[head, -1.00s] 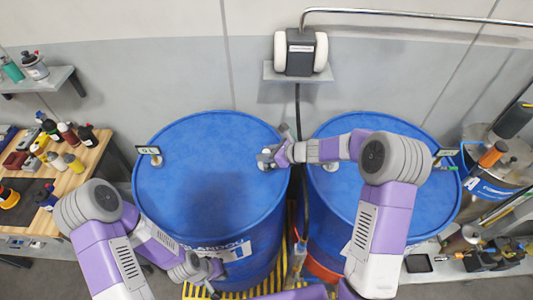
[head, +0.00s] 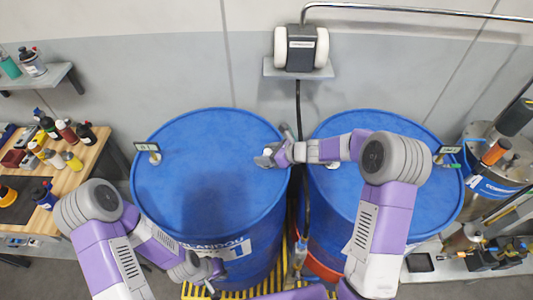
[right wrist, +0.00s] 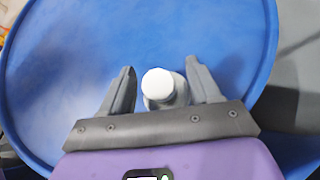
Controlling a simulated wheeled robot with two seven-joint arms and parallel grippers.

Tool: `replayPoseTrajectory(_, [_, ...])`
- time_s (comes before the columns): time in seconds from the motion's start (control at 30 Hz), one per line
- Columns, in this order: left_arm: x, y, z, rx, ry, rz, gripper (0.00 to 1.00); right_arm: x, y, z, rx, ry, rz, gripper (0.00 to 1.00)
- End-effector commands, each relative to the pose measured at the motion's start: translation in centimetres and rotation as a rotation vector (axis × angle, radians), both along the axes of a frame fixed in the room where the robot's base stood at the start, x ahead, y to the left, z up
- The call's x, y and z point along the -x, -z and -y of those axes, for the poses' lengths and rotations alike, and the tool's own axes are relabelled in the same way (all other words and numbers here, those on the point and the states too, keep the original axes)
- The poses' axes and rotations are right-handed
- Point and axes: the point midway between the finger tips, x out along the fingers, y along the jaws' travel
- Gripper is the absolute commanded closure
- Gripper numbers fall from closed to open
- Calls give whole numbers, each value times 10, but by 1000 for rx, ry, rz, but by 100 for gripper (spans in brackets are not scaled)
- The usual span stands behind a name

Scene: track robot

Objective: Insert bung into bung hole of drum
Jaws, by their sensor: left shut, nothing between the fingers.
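The left blue drum (head: 205,190) stands upright in the head view. I cannot tell whether the piece sits in a hole. My left gripper (head: 214,288) is shut and empty, low by the drum's front wall.
A second blue drum (head: 345,215) stands to the right with a white cap (head: 331,164) on its top. A small sign (head: 147,149) stands on the left drum's far-left rim. A workbench (head: 85,160) with bottles is at left; metal equipment (head: 490,185) at right.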

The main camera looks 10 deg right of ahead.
Motion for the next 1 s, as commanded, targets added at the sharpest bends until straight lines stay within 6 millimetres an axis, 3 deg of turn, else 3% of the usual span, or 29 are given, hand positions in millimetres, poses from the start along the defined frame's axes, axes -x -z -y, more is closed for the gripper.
replayPoseTrajectory(0.23, [0,0,0,0,0,0,100,3,-5,5,1,1,2,38])
replayPoseTrajectory(0.7, [0,-3,0,0,0,0,100,39,-41,47,0,2,0,38])
replayPoseTrajectory(1.0, [0,-3,0,0,0,0,100,41,-42,49,0,0,0,38])
